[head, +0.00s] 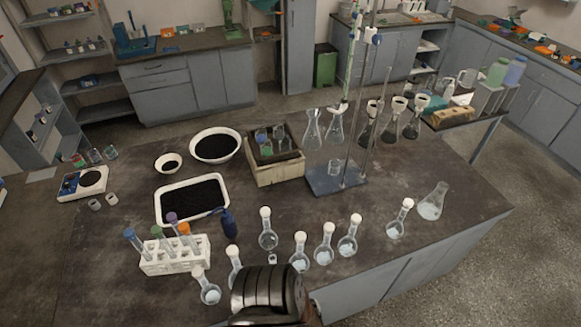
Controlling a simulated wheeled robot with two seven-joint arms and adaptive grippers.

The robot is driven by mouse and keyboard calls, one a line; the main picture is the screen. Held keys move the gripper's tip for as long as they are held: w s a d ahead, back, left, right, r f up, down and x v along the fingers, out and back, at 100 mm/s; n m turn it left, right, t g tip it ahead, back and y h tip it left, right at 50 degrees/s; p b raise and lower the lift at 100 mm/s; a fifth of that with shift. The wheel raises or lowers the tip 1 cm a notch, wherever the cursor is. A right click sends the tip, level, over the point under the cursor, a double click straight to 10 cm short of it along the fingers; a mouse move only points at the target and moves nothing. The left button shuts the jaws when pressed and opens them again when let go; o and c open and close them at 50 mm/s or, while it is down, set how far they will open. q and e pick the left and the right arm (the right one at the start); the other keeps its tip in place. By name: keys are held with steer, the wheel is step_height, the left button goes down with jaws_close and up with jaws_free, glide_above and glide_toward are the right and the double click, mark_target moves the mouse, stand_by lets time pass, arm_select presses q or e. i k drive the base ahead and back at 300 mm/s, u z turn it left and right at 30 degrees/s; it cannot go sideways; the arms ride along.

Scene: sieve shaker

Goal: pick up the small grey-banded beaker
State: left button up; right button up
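I cannot make out a grey band on any beaker at this size. A small clear beaker (335,166) stands on the blue base of the metal stand, right of the middle of the bench. Two small pale cups, a left one (95,204) and a right one (112,199), stand in front of the scale at the left. A tiny pale vessel (272,258) sits among the flasks near the front. A dark rounded part at the bottom centre hides some of the front edge. Neither gripper's fingers show.
Several round flasks with white stoppers, such as one (267,230), line the front. A test tube rack (175,255), black-filled tray (163,208), wooden box (275,175) and stand base (345,184) occupy the bench. Bare bench (430,165) lies at the right.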

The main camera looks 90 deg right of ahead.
mark_target(334, 167)
steer(key=u, duration=0.1)
steer(key=k, duration=1.85)
steer(key=z, duration=0.5)
